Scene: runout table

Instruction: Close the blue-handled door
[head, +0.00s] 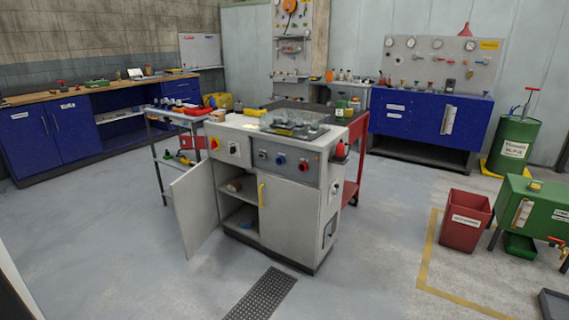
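A grey cabinet (290,175) stands in the middle of the floor. Its left door (193,210) is swung wide open to the left, and I see its inner face. No blue handle shows on it; its outer face is turned away from me. The right door (288,215) is shut and has a yellow handle (261,195). Between them the shelves are open to view, with a brown item (234,186) on the upper one and a small blue item (246,225) at the bottom. My gripper is not in view.
Floor in front of the cabinet is clear, with a flat dark grate (262,294). A shelf cart (158,160) stands close behind the open door. A red bin (464,222) and green tank (530,210) stand at right. Blue workbenches (75,125) line the back left.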

